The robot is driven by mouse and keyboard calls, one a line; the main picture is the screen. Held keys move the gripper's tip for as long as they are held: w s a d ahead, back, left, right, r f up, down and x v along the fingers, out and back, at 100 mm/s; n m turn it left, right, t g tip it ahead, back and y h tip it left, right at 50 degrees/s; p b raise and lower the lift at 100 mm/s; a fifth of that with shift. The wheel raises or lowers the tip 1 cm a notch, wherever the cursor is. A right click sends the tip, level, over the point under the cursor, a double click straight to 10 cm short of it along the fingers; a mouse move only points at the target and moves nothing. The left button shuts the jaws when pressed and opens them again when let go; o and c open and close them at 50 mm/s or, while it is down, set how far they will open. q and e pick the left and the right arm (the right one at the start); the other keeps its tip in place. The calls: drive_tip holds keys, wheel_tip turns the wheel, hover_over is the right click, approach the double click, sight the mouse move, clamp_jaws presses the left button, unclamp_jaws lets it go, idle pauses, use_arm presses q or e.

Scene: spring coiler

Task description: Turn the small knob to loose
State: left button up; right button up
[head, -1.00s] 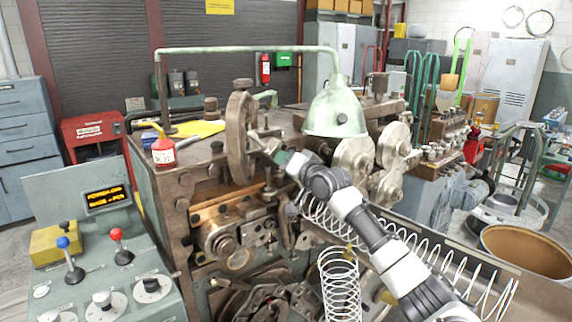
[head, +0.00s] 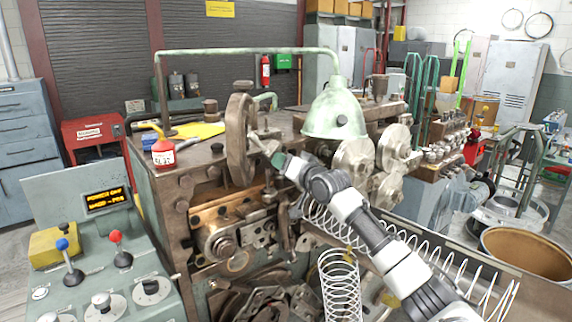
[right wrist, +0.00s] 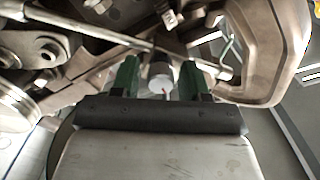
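A small light-grey knob (right wrist: 160,76) with a red mark shows in the right wrist view, between the two green fingers of my right gripper (right wrist: 161,78). The fingers stand apart, one on each side of the knob, with a gap visible on both sides. My left gripper is not in view.
A green lamp (head: 335,110) hangs just right of my right gripper. White coiled springs (head: 340,285) lie below my arm. A control panel (head: 75,290) with levers, larger knobs and a lit display stands at lower left. A red-and-white can (head: 163,152) sits on the machine top.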

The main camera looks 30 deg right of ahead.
drive_tip(key=shift+o, duration=0.4)
drive_tip(key=s, duration=1)
drive_tip(key=shift+s+d, duration=0.4)
drive_tip(key=shift+f, duration=0.1)
